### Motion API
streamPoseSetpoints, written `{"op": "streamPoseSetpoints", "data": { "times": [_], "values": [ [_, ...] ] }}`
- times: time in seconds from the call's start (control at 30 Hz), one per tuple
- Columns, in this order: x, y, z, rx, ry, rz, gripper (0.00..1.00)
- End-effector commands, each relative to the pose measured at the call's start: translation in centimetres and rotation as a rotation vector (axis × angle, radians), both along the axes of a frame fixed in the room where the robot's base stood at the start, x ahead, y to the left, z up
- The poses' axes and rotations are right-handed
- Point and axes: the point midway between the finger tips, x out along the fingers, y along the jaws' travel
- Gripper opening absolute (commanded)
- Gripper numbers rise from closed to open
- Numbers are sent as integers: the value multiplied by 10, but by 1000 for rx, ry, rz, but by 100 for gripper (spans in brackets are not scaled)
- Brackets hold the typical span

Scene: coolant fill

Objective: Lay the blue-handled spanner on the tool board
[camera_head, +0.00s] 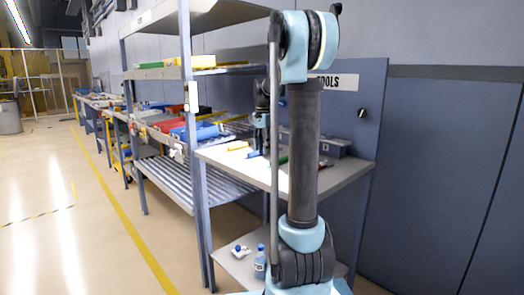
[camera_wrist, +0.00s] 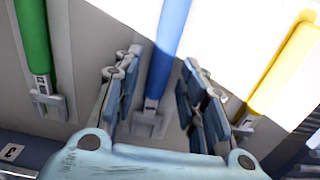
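The blue-handled spanner (camera_wrist: 169,45) lies on the pale bench top, its handle running up and out of the wrist view, its grey metal end lower down. My gripper (camera_wrist: 160,62) is open, with one finger on each side of the blue handle. A gap shows between the handle and each finger; I cannot tell how far above the handle the fingers are. In the head view, my gripper (camera_head: 261,151) points down over the bench beside the blue handle (camera_head: 252,155). A panel behind the bench bears a TOOLS sign (camera_head: 337,82); I cannot tell which surface is the tool board.
A green-handled tool (camera_wrist: 34,40) lies left of the blue one and a yellow-handled tool (camera_wrist: 285,70) right of it. A grey bin (camera_head: 333,146) stands at the bench's back. A blue-capped bottle (camera_head: 260,264) stands on the lower shelf. Shelving is at left.

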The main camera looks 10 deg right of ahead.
Motion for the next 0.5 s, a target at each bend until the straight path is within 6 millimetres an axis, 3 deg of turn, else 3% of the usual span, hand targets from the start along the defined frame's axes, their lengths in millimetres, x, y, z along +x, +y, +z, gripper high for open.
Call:
{"op": "streamPoseSetpoints", "data": {
  "times": [0.5],
  "values": [
    [0, 1, 86, 0, 0, 0, 38]
  ]
}}
